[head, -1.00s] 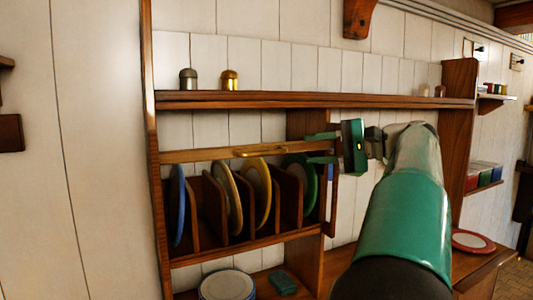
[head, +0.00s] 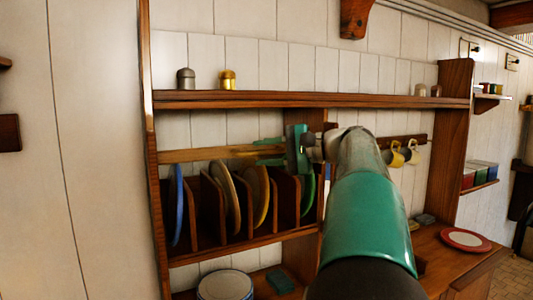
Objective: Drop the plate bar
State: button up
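The plate bar (head: 208,155) is a light wooden rail running level across the front of the plate rack, just above the upright plates. The brass handle on the bar is hidden behind my gripper. My green gripper (head: 268,151) is at the bar's right part, with one finger above the bar's line and one below. The fingers look apart; whether they touch the bar or handle I cannot tell. Blue (head: 176,205), cream (head: 226,198), yellow (head: 260,195) and green (head: 307,190) plates stand in the rack's slots (head: 240,240).
A shelf (head: 380,102) with shakers runs above the bar. Yellow mugs (head: 393,155) hang at the right. A red-rimmed plate (head: 466,239) lies on the counter (head: 445,262). A round white plate or lid (head: 225,286) and a green block (head: 280,281) sit below the rack.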

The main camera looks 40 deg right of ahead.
grip_shut()
notch_tip(320, 180, down, 23)
dwell(0.4)
jog(key=shift+f, duration=0.1)
jog(key=shift+o, duration=0.8)
grip_release()
jog(key=shift+d, duration=0.1)
jog(key=shift+s, duration=0.15)
